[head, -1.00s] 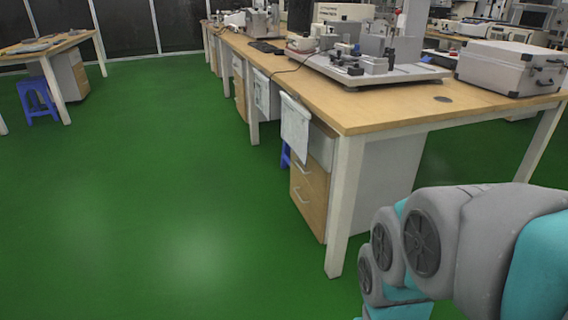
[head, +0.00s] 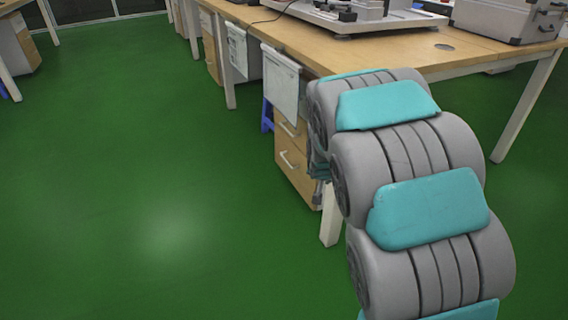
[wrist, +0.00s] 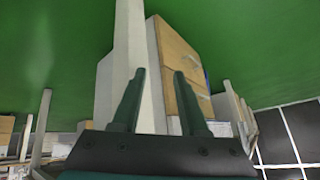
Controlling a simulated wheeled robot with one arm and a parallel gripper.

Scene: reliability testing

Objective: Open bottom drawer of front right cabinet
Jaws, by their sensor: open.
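The front right cabinet (head: 290,172) stands under the wooden table, with light wood drawer fronts and metal bar handles. Its lower drawer front (head: 296,177) has a handle (head: 287,159) and looks closed. My arm covers the cabinet's right side in the head view. The wrist view is upside down and shows the cabinet's wooden front (wrist: 176,50) beyond my fingers. My gripper (wrist: 160,72) is open and empty, its two dark fingers apart. It appears close to the cabinet, but contact cannot be told. In the head view my gripper is mostly hidden behind my arm.
A white cloth or sheet (head: 280,83) hangs from the table edge above the drawers. A table leg (head: 331,222) stands close to the cabinet. A blue stool (head: 267,116) shows behind it. The green floor (head: 130,190) to the left is clear.

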